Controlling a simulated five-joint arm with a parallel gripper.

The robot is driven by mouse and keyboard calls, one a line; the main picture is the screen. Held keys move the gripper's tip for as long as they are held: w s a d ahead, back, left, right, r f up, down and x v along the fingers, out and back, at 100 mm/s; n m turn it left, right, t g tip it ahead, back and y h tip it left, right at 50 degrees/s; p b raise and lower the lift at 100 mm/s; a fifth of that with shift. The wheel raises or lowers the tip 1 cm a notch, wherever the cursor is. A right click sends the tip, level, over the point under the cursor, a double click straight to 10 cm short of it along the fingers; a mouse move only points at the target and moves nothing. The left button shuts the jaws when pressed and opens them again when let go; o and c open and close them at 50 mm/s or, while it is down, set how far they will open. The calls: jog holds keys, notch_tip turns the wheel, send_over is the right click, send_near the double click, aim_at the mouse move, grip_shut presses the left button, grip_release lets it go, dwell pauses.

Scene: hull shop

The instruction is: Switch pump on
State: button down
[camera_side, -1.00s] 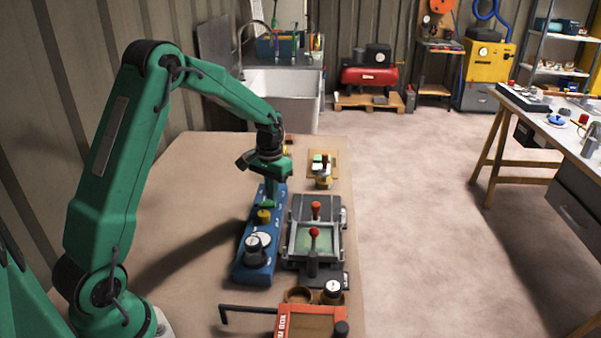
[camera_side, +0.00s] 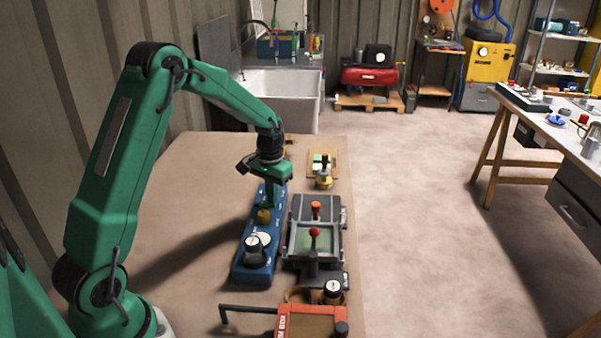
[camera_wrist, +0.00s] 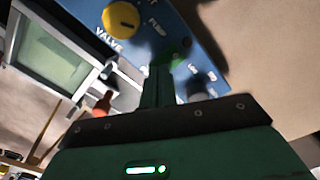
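A blue control panel (camera_side: 252,262) lies along the bench under my gripper (camera_side: 270,203). The panel has a yellow knob (camera_wrist: 121,19), lettering that reads VALVE, and a PUMP label (camera_wrist: 157,28). The yellow knob also shows in the side view (camera_side: 264,216), just in front of my fingers. My fingers (camera_wrist: 168,65) appear together, pointing down at the panel beyond the PUMP label. They hold nothing visible. A pump switch is not clear; the fingers cover that part of the panel, and I cannot tell if they touch it.
A grey framed fixture (camera_side: 293,264) with red-topped handles stands close along the panel's right side. A black-and-silver dial (camera_side: 256,247) rises from the panel's near end. A red box (camera_side: 305,325) is at the front. The bench left of the panel is clear.

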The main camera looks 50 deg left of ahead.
jog(key=shift+f, duration=0.15)
jog(key=shift+r, duration=3.55)
jog(key=s+d+r+m+t, duration=0.1)
jog(key=s+d+r+t, duration=0.2)
jog(key=s+d+r, duration=0.7)
jog(key=s+d+r+m+t, duration=0.1)
jog(key=s+d, duration=0.1)
jog(key=s, duration=0.4)
jog(key=s+d+r+m+t, duration=0.1)
jog(key=s+d, duration=0.2)
jog(key=s, duration=0.4)
jog(key=shift+s+d+t, duration=0.15)
jog(key=shift+s+t, duration=0.05)
jog(key=shift+t, duration=0.1)
